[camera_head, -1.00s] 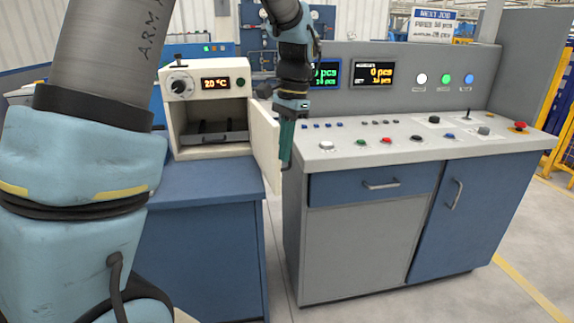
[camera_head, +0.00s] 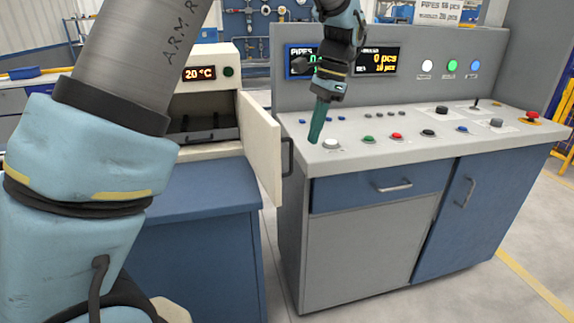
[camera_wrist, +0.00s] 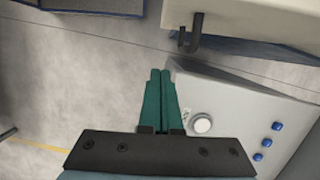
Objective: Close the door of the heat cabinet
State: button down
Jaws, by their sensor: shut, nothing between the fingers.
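The heat cabinet (camera_head: 228,98) is a cream box with a 20 °C display on a blue stand, left of middle in the head view. Its door (camera_head: 262,146) stands open, swung out toward the front right, with a dark handle (camera_head: 288,156) on its outer face. The handle also shows at the top of the wrist view (camera_wrist: 192,34). My gripper (camera_head: 315,138) has green fingers, shut and empty, pointing down above the left front of the console, right of the door and apart from it. In the wrist view the fingertips (camera_wrist: 160,72) lie below the handle. My arm hides the cabinet's left part.
A grey console (camera_head: 400,130) with buttons, screens and blue fronts stands right of the cabinet. A white button (camera_head: 331,143) is close to my fingers. A narrow gap with bare floor separates console and stand.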

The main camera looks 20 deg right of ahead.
jog(key=a+f+p, duration=0.2)
jog(key=a+f, duration=0.4)
jog(key=f, duration=0.2)
jog(key=shift+a+f, duration=0.15)
jog(key=shift+f, duration=0.15)
jog(key=shift+s, duration=0.1)
